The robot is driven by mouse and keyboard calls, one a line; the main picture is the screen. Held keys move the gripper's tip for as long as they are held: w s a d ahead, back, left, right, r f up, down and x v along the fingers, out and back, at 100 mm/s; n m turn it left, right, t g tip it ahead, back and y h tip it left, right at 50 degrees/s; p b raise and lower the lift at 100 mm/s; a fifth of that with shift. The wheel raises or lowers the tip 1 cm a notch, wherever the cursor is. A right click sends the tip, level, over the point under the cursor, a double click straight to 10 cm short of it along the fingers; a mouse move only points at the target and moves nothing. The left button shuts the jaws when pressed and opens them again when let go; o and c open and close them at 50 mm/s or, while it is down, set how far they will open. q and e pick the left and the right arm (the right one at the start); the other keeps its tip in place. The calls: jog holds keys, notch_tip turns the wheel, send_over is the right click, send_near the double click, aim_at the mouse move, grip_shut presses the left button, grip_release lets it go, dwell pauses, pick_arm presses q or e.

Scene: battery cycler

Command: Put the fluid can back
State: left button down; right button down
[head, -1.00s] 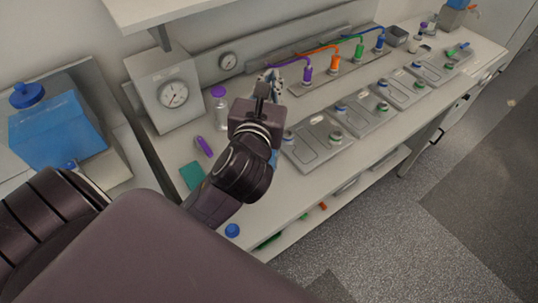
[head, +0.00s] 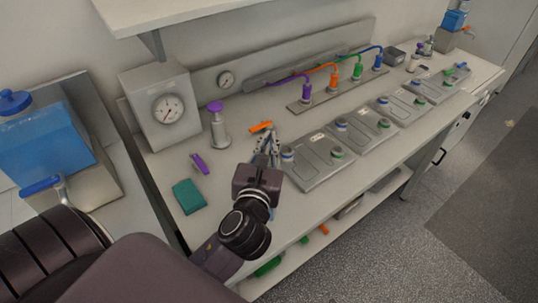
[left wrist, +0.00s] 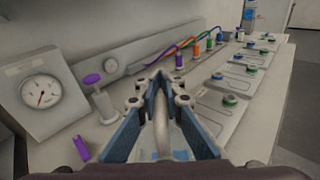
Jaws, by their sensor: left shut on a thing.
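My left gripper (head: 266,150) is over the left part of the bench, beside the nearest grey plate. In the left wrist view, its fingers (left wrist: 160,105) are shut on a pale, curved, handle-like part (left wrist: 161,125), which I take to be the fluid can's. Bits of light blue show below that part. The rest of the held thing is hidden by the gripper and wrist, so I cannot tell whether it touches the bench. My right gripper is not in view.
A dial box (head: 165,108), a purple-topped bottle (head: 218,130), an orange item (head: 261,127), a purple item (head: 200,164) and a teal block (head: 188,196) are near the gripper. Grey plates (head: 318,165) line the front. A blue tank (head: 45,145) stands left.

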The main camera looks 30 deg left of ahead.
pick_arm(q)
notch_tip(320, 180, down, 4)
jog(key=shift+f+b, duration=0.1)
jog(key=shift+b, duration=0.25)
jog(key=c, duration=2.5)
grip_release()
jog(key=shift+f, duration=0.2)
jog(key=shift+c, duration=0.2)
jog(key=o, duration=0.5)
jog(key=shift+c, duration=0.2)
